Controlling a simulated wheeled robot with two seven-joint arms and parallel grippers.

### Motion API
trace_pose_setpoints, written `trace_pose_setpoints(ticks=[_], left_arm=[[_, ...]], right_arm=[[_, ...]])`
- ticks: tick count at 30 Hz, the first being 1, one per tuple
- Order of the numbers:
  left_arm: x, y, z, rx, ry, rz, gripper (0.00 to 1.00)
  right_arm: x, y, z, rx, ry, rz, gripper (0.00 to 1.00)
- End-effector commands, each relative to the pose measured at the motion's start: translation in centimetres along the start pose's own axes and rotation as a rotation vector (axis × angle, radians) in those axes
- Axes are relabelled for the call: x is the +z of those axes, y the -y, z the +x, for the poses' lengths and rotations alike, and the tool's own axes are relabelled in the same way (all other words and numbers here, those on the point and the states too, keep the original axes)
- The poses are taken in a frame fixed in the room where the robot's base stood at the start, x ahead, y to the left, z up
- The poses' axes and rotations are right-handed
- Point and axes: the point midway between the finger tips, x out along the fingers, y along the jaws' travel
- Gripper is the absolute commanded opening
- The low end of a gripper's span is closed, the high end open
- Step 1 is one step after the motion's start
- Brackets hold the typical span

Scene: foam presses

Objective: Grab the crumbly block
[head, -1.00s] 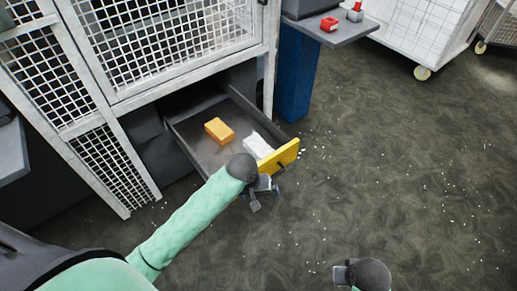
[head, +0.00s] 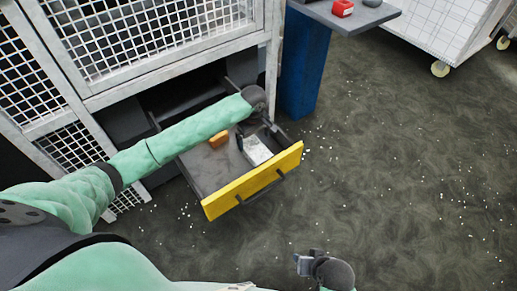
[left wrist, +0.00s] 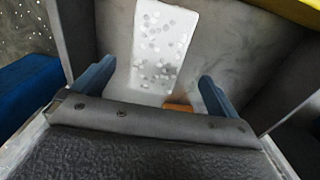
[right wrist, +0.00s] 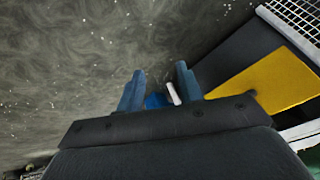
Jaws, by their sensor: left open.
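The white crumbly block (head: 258,150) lies in the open drawer with the yellow front (head: 255,183), near its right side. My left gripper (head: 254,131) is over the back of the drawer by the block, partly hidden by its own wrist. In the left wrist view the speckled block (left wrist: 163,45) lies beyond the open, empty fingers (left wrist: 153,90), roughly in line with the gap between them. I cannot tell the exact height above it. My right gripper (head: 306,263) is low at the front, away from the drawer, and its fingers (right wrist: 160,88) stand apart with nothing held.
An orange block (head: 218,139) lies in the drawer left of the white one, partly behind my left arm. Drawer walls stand close around both. A white mesh cage (head: 150,40) rises behind, with a blue post (head: 303,65) at right.

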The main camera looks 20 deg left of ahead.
Motion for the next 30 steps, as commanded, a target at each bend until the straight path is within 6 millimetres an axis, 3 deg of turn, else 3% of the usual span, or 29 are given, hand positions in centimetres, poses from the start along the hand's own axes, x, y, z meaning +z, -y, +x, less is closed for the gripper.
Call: trace_pose_setpoints(ticks=[14,22,30], left_arm=[[-0.1,0.0,3.7,-0.003,-0.001,-0.007,0.98],[0.2,-0.1,7.2,-0.002,-0.002,-0.006,0.98],[0.2,-0.1,7.9,-0.001,-0.002,-0.006,0.98]], right_arm=[[-0.3,0.4,-0.5,-0.007,-0.006,-0.001,0.36],[-0.6,0.5,-1.5,-0.008,0.006,-0.003,0.36],[-0.5,0.6,-1.6,-0.008,0.008,-0.003,0.36]])
